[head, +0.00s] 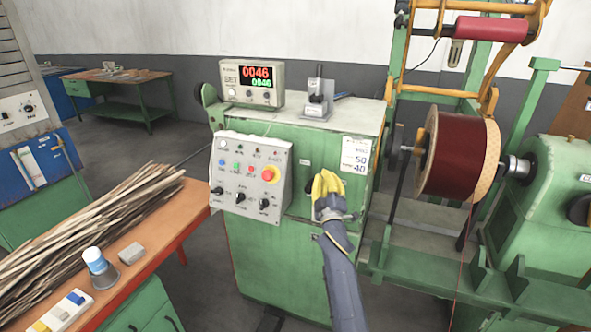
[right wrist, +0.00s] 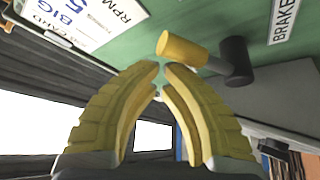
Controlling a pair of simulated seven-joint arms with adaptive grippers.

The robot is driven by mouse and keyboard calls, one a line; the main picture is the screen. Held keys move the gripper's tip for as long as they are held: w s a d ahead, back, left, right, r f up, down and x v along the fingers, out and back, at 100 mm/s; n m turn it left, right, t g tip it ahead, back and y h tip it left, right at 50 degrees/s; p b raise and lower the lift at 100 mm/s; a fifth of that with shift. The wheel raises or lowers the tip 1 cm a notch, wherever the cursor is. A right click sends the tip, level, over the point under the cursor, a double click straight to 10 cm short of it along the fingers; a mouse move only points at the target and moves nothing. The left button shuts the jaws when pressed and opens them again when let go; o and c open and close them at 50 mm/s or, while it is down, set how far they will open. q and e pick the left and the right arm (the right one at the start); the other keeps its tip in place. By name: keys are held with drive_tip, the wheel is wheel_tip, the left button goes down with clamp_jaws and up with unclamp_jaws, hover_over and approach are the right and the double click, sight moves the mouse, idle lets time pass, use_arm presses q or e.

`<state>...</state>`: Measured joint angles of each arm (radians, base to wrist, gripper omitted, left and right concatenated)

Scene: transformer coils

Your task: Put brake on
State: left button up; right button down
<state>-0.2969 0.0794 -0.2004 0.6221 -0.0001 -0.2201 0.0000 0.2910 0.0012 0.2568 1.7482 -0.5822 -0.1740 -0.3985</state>
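The brake lever has a yellow cylindrical knob (right wrist: 180,47) on a black base (right wrist: 237,61), seen in the right wrist view beside the BRAKE label (right wrist: 286,19) on the green cabinet (head: 265,255). My right gripper (head: 327,180) is at the front of the cabinet, right of the control panel. In the right wrist view its yellow fingertips (right wrist: 160,67) are just short of the knob, with a narrow gap between them and nothing held. My left gripper is not in view.
The control panel (head: 246,172) with its red stop button stands close left of my right gripper. A winding machine with a dark red coil (head: 449,155) is to the right. A bench with wooden strips (head: 95,215) is at the left.

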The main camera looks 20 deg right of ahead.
drive_tip(key=shift+s+d+f, duration=0.2)
drive_tip(key=shift+d+f, duration=0.05)
drive_tip(key=shift+f, duration=0.1)
idle(0.4)
drive_tip(key=w+a+v, duration=0.1)
drive_tip(key=v, duration=0.8)
drive_tip(key=shift+s+a+f, duration=0.4)
drive_tip(key=shift+s+f, duration=0.05)
drive_tip(key=shift+f, duration=0.05)
